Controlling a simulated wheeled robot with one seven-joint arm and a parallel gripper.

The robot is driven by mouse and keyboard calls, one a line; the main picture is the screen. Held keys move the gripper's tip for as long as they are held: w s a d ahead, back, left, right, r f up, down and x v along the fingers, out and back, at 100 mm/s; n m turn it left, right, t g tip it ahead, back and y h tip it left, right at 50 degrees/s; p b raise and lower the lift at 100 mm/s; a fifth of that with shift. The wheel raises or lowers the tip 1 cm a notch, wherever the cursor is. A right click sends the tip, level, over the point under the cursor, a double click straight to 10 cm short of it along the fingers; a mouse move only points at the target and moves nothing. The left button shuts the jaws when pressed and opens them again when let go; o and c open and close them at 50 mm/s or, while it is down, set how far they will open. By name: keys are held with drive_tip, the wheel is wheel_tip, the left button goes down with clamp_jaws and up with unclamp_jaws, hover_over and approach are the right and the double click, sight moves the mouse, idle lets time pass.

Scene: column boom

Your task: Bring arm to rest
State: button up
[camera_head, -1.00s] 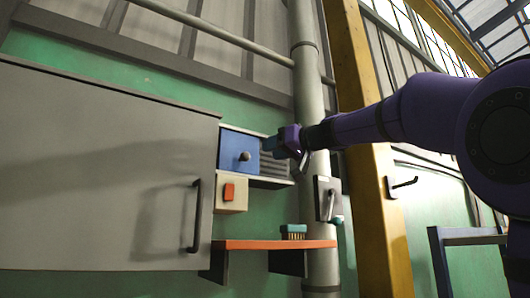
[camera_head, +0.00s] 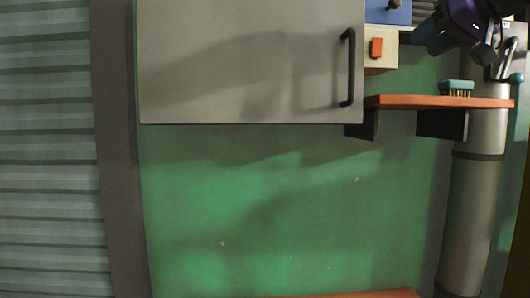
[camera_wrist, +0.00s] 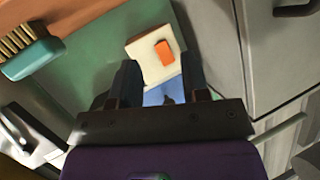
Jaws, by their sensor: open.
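My purple arm ends in my gripper (camera_head: 440,38), at the upper right of the head view, in front of the wall near the pipe. In the wrist view my gripper (camera_wrist: 162,88) has its two dark fingers apart with nothing held between them. Beyond the fingers are a cream switch box (camera_wrist: 143,62) with an orange rocker (camera_wrist: 164,53) and part of a blue panel (camera_wrist: 160,97). The box also shows in the head view (camera_head: 378,62), left of my gripper. Most of my arm is outside the head view.
A grey cabinet (camera_head: 240,60) with a black handle (camera_head: 347,68) hangs at the left. An orange shelf (camera_head: 425,102) holds a teal brush (camera_head: 456,87) below my gripper. A grey pipe (camera_head: 475,200) and a lever plate (camera_head: 509,55) stand at the right. The green wall below is bare.

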drive_tip(key=s+f+g+h, duration=0.2)
drive_tip(key=s+f, duration=0.5)
drive_tip(key=f, duration=0.4)
drive_tip(key=s+a+f+m+g+h, duration=0.1)
drive_tip(key=s+f, duration=0.5)
drive_tip(key=f, duration=0.6)
drive_tip(key=s+a+f+g+h, duration=0.1)
drive_tip(key=s+f+g+h, duration=0.1)
drive_tip(key=s+f+g, duration=0.2)
drive_tip(key=s+f, duration=0.3)
drive_tip(key=f, duration=0.4)
drive_tip(key=shift+s+f+m+g+h, duration=0.3)
drive_tip(key=shift+s+f+g+h, duration=0.05)
drive_tip(key=shift+f+g+h, duration=0.05)
drive_tip(key=shift+c, duration=0.4)
